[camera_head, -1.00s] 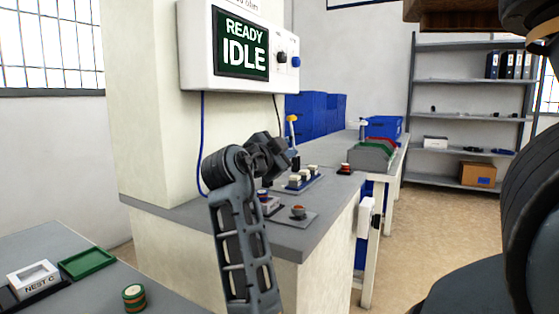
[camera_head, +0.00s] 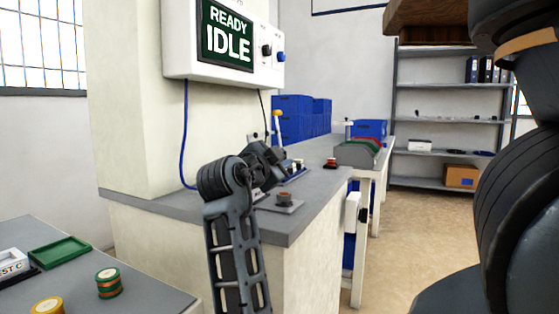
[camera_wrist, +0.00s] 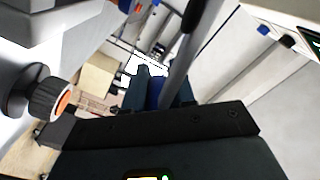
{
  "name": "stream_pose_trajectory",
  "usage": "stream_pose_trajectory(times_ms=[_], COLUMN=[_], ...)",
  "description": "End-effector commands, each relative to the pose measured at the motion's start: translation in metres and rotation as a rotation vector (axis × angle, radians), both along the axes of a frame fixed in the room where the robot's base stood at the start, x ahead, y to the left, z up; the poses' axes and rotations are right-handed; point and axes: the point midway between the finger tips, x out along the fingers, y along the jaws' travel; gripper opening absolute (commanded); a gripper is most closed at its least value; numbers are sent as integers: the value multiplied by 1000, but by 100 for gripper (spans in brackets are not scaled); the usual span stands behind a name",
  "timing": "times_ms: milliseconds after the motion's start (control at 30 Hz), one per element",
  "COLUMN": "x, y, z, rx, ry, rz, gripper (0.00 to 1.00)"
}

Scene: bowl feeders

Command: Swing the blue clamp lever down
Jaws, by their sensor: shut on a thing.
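In the wrist view, my gripper (camera_wrist: 160,92) is shut on a blue piece (camera_wrist: 154,92), which appears to be the clamp lever's handle. A grey bar (camera_wrist: 178,68) runs upward from beside it, and I cannot tell how it joins. In the head view, my gripper (camera_head: 274,160) is over the bench beside the wall panel. My own wrist hides the blue lever and most of its clamp there, so the lever's angle is not clear.
The grey bench (camera_head: 318,198) holds a small plate with a round part (camera_head: 284,199) and a red button (camera_head: 331,163). A yellow-topped post (camera_head: 277,127) stands behind my gripper. The wall panel (camera_head: 230,42) reads READY IDLE. A green tray (camera_head: 59,252) lies at the lower left.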

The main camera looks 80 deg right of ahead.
Motion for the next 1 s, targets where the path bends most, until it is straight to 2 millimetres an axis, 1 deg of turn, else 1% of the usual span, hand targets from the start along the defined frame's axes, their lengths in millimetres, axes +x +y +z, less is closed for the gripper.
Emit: stream_pose_trajectory(times_ms=[200,233,467,767,867,967,1000], x=[2,2,1,1,1,1,1], y=[0,0,0,0,0,0,0], z=[-2,-2,-1,2,12,29,38], rx=[4,4,2,1,0,0,0], ry=[5,5,3,1,-1,-2,-2], rz=[4,4,3,2,2,2,2], gripper=[0,26,48,48,48,48,48])
